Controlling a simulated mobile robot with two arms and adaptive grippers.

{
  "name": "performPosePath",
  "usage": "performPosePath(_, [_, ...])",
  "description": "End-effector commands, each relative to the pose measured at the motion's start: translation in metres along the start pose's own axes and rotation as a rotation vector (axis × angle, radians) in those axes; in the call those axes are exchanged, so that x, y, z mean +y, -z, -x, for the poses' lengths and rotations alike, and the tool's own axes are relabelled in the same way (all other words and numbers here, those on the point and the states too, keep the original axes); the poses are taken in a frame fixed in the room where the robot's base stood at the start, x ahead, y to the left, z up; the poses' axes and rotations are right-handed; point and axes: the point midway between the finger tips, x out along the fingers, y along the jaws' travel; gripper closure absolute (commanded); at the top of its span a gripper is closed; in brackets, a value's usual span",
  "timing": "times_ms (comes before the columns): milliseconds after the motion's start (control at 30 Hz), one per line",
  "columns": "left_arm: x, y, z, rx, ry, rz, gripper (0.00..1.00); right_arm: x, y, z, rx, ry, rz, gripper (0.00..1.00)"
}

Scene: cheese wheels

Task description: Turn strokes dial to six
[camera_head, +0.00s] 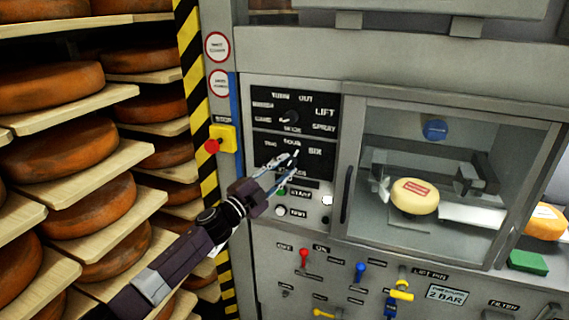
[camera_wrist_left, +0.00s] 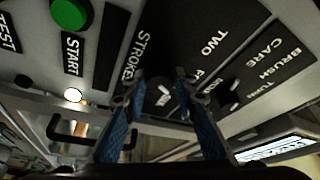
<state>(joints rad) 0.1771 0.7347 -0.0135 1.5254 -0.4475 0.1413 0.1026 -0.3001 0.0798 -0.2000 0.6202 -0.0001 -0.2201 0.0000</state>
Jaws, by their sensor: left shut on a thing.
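The strokes dial (camera_head: 295,153) sits on the black lower label plate of the machine's control panel, with the words TWO, FOUR and SIX around it. Its white mark appears to point up and right, between FOUR and SIX, but the fingers partly cover it. My left gripper (camera_head: 287,162) reaches in from the lower left with its fingers on either side of the dial, shut on it. In the left wrist view the dial (camera_wrist_left: 160,93) shows between the two blue fingers of the left gripper (camera_wrist_left: 161,77). My right gripper is not in view.
A mode dial (camera_head: 289,117) sits just above. A green start button (camera_head: 281,191) is close below. A red stop button on a yellow box (camera_head: 222,140) is left. A windowed door with a handle (camera_head: 346,194) is right, a cheese wheel (camera_head: 414,197) behind it. Cheese shelves (camera_head: 80,98) fill the left.

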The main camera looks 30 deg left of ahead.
Motion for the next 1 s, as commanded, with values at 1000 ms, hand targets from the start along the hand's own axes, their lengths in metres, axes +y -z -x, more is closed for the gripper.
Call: performPosePath(1000, [-0.002,0.0,0.0,-0.001,-0.127,-0.302,0.98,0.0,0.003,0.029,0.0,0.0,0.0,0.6])
